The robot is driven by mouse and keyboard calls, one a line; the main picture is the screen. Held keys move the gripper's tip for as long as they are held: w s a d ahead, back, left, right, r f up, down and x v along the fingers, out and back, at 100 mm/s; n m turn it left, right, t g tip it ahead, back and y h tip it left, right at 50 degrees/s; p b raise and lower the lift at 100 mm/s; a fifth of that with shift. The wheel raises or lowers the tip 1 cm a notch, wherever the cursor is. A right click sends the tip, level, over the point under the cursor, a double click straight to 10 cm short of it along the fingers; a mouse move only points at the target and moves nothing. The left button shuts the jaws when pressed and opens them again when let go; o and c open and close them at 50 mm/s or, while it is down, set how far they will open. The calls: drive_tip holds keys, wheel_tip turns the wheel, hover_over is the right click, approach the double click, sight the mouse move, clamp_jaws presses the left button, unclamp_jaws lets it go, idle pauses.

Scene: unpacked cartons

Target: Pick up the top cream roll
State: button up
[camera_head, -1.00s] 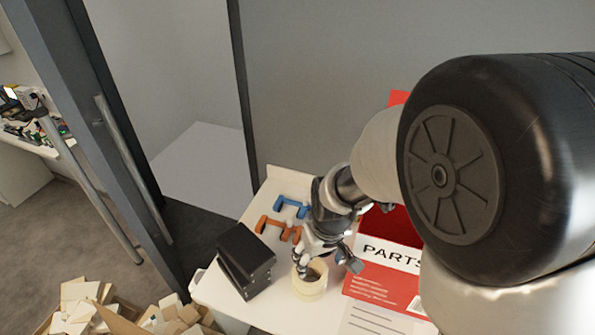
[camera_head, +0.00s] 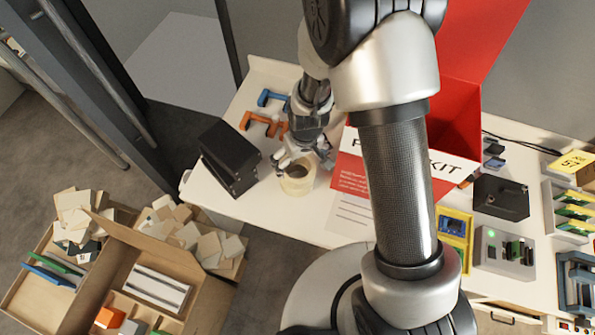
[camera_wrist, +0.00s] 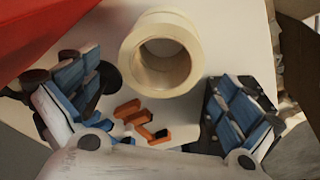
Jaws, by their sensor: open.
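The cream roll (camera_head: 297,187) stands upright on the white table, its round hole facing up. It also shows in the wrist view (camera_wrist: 136,48), at the top middle. I cannot tell clearly whether another roll lies directly under it. My gripper (camera_head: 309,160) is just above and behind the roll in the head view, pointing down. In the wrist view my gripper (camera_wrist: 158,100) is open, its blue-padded fingers spread wide on either side below the roll. Nothing is between the fingers at their tips.
A black box stack (camera_head: 229,160) stands close left of the roll. Orange (camera_head: 262,124) and blue (camera_head: 272,97) clamp-like parts lie behind. A red kit box (camera_head: 352,172) stands close on the right. Open cartons (camera_head: 120,262) sit on the floor at left.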

drive_tip(key=shift+w+a+f+b, duration=0.15)
drive_tip(key=shift+f+b, duration=0.2)
drive_tip(key=shift+f, duration=0.7)
drive_tip(key=shift+w+a+f+b, duration=0.15)
drive_tip(key=shift+f+b, duration=0.25)
drive_tip(key=shift+f, duration=0.65)
drive_tip(key=shift+w+a+f+b, duration=0.15)
drive_tip(key=shift+f+b, duration=0.2)
drive_tip(key=shift+f, duration=0.7)
drive_tip(key=shift+d+r, duration=0.1)
drive_tip(key=c, duration=0.9)
